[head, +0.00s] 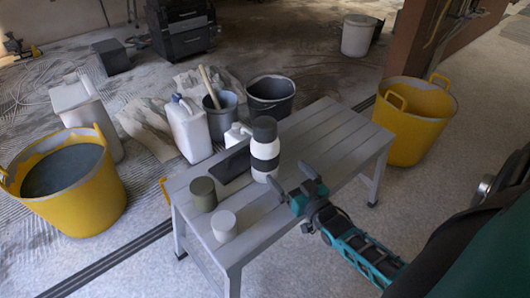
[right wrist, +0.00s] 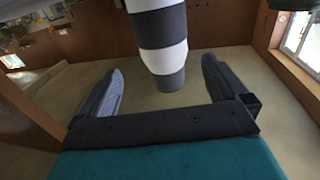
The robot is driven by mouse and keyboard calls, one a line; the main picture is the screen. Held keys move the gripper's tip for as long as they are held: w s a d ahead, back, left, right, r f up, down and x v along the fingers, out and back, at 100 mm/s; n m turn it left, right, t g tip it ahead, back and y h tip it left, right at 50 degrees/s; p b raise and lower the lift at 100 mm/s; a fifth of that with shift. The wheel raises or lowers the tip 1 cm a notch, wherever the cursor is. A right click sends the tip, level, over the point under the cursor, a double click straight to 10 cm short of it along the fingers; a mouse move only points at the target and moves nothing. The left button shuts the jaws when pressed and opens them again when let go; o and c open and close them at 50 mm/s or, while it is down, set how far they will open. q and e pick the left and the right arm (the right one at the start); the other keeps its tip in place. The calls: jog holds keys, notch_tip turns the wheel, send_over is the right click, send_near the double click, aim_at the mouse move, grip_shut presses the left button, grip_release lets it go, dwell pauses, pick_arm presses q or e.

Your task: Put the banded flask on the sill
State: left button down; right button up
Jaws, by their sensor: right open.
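The banded flask (head: 265,148) stands upright on the slatted grey bench (head: 322,138). It is white with a dark cap and a dark band round its middle. My right gripper (head: 288,176) is open just to the right of the flask, its fingers pointing at it. In the right wrist view the flask (right wrist: 161,42) appears cap down, in line with the gap between the two open fingers (right wrist: 160,80). It does not look gripped. My left gripper is not in view. I cannot make out the sill for certain; a window (right wrist: 302,35) shows in the right wrist view.
An olive tin (head: 203,194), a pale cup (head: 223,225), a dark flat block (head: 232,167) and a small white container (head: 236,136) stand close by on the bench. Yellow tubs (head: 75,200), (head: 415,125) stand either side. The bench's far right end is clear.

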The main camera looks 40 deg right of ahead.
aim_at(273, 157)
jog(key=w+b, duration=0.1)
jog(key=w, duration=0.5)
jog(key=shift+d+b, duration=0.2)
jog(key=shift+b, duration=0.2)
jog(key=shift+w, duration=0.9)
jog(key=w+b, duration=0.2)
jog(key=w, duration=0.1)
jog(key=shift+w+d+r, duration=0.1)
jog(key=shift+w, duration=0.2)
jog(key=shift+w+r, duration=0.1)
jog(key=shift+w, duration=0.45)
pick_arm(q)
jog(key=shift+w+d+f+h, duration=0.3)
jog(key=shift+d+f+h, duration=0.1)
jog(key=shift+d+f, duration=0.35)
pick_arm(e)
jog(key=shift+c, duration=0.3)
jog(key=c, duration=1)
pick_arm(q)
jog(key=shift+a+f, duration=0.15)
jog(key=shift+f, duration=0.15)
pick_arm(e)
jog(key=shift+r, duration=0.15)
jog(key=shift+c, duration=0.6)
jog(key=shift+r, duration=0.1)
